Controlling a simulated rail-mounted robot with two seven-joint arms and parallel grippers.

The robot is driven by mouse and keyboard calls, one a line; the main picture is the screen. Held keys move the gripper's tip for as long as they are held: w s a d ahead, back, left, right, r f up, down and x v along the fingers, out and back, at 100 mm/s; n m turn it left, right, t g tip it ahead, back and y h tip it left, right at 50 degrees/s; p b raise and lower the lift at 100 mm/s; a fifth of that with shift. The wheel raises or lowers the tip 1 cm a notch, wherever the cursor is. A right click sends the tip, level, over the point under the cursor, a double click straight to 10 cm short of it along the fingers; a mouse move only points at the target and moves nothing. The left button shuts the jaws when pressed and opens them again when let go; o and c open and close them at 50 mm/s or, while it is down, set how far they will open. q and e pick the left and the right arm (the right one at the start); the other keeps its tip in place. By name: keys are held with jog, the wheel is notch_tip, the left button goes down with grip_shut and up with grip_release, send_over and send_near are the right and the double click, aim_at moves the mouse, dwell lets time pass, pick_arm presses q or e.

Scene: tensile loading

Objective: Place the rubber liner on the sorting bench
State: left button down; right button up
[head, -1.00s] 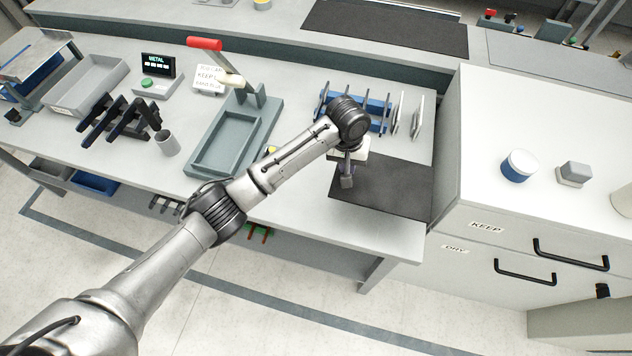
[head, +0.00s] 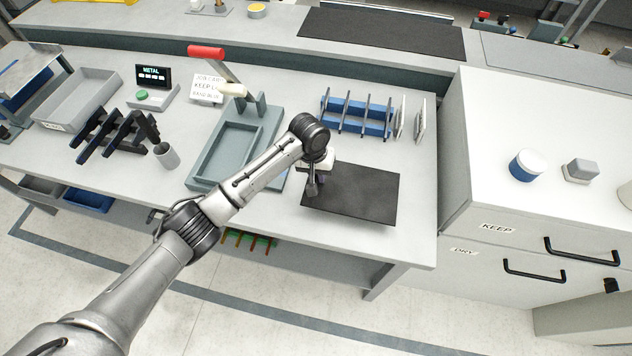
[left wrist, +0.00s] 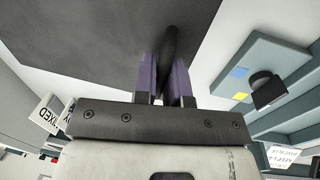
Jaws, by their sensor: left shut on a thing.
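The rubber liner appears to be the flat dark sheet (head: 355,192) over the right part of the grey bench (head: 418,215). It also fills the upper left of the left wrist view (left wrist: 65,45). My left gripper (head: 313,186) is at the sheet's left edge, pointing down. In the left wrist view its purple-padded fingers (left wrist: 167,85) are shut on a black raised part of the liner. A shadow shows along the sheet's front edge; I cannot tell how far it is above the bench top. My right gripper is not in view.
A blue slotted rack (head: 358,115) stands behind the sheet, with pale upright plates (head: 408,118) beside it. A grey-green lever fixture (head: 232,148) is close on the left. A white cabinet (head: 510,110) bounds the right. Another dark mat (head: 380,32) lies on the rear counter.

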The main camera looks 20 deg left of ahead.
pick_arm(q)
jog(key=shift+a+f, duration=0.2)
jog(key=shift+a, duration=0.1)
jog(key=shift+f+b, duration=0.45)
jog(key=shift+f, duration=1.55)
jog(key=c, duration=1.2)
grip_release()
jog(key=shift+r, duration=0.1)
jog(key=r, duration=0.3)
jog(key=a+r+p, duration=0.1)
jog(key=r, duration=0.2)
jog(key=r+p, duration=0.1)
jog(key=r, duration=0.3)
jog(key=shift+s+a, duration=0.1)
jog(key=shift+a, duration=0.05)
jog(key=shift+a+r, duration=0.1)
jog(key=shift+r, duration=0.75)
jog(key=shift+s, duration=0.1)
